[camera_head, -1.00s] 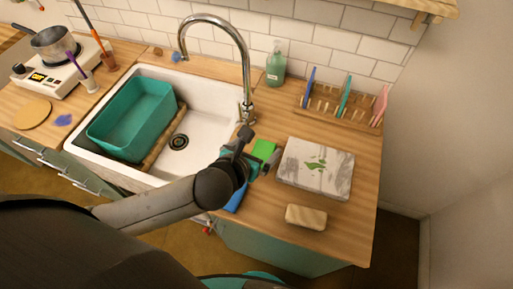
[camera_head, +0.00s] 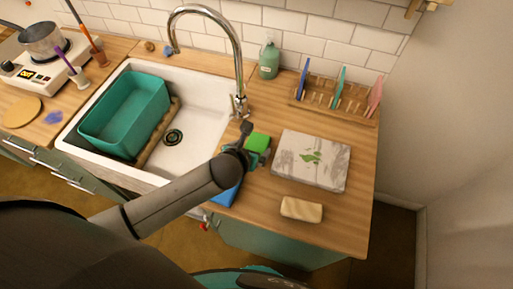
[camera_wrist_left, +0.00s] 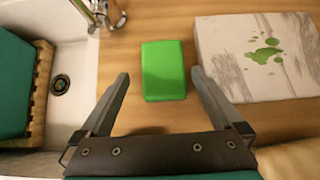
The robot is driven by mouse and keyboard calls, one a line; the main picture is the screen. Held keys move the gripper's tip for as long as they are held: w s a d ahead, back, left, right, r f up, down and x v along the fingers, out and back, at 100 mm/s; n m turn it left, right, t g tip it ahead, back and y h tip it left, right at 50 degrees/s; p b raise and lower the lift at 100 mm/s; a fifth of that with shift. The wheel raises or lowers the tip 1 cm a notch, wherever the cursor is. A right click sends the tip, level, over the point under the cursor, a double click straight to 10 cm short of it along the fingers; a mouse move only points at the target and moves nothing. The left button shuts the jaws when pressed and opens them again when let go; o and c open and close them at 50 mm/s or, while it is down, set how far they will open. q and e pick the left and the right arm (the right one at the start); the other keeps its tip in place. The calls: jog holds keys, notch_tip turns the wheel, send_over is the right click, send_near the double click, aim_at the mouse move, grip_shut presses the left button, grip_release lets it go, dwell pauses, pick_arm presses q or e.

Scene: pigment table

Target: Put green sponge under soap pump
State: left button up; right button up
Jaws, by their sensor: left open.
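The green sponge (camera_head: 258,142) lies flat on the wooden counter between the sink and a stained white board. In the left wrist view the sponge (camera_wrist_left: 163,70) is just ahead of my left gripper (camera_wrist_left: 160,80), roughly centred between its spread fingers. My left gripper (camera_head: 256,144) is open and empty, above the counter beside the sponge. The green soap pump (camera_head: 269,60) stands upright at the back of the counter by the tiled wall, right of the faucet. My right gripper is not seen.
The white board (camera_head: 311,160) with green marks is right of the sponge. A pale block (camera_head: 302,208) and blue item (camera_head: 226,194) lie nearer the front. The faucet (camera_head: 238,70) arches over the sink (camera_head: 204,119). A wooden rack (camera_head: 335,105) stands at the back right. Counter before the pump is clear.

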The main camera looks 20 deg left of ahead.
aim_at(256, 145)
pick_arm(q)
jog(key=shift+d+b+x, duration=0.2)
jog(key=shift+b+x, duration=0.4)
jog(key=shift+x, duration=2.1)
jog(key=shift+c, duration=0.2)
jog(key=shift+s, duration=0.1)
jog(key=c, duration=1.2)
jog(key=shift+c, duration=0.2)
